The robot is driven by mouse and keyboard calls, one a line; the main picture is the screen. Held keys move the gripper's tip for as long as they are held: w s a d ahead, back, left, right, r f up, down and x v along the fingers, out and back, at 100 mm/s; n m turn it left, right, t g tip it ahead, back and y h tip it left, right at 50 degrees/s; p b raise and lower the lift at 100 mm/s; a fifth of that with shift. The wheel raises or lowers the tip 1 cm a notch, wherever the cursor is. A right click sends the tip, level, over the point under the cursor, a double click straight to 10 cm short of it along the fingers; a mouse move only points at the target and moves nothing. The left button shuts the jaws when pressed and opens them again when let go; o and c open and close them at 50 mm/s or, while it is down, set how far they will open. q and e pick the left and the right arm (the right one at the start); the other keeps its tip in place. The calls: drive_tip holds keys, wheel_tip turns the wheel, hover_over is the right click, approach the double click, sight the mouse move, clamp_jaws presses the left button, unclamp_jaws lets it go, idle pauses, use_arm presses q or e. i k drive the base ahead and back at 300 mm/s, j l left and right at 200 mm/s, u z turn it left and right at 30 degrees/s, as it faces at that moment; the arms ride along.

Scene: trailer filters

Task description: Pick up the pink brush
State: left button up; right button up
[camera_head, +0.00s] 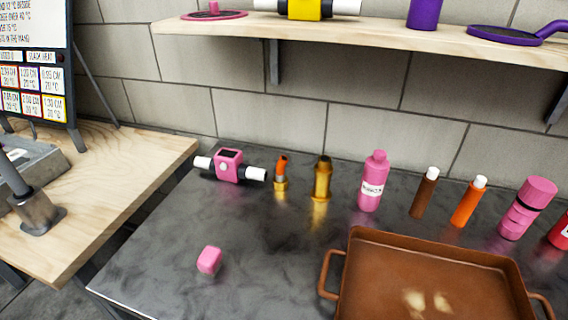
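I cannot make out a clear brush shape among the pink things. A small pink block (209,260) lies alone on the front left of the dark metal table (150,245). A pink device with white ends (229,166) lies at the table's back left. A pink bottle (374,182) stands upright near the back middle, and a pink stacked cylinder (526,208) stands at the right. Neither of my grippers shows in the head view.
A brown tray (357,240) with side handles fills the front right. Gold, brown and orange containers (467,202) stand behind it. A wooden shelf (400,45) hangs above. A wooden table (120,165) stands left. The dark table's front left is mostly clear.

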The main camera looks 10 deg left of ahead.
sight(209, 261)
drive_tip(key=u, duration=1.05)
drive_tip(key=z, duration=0.15)
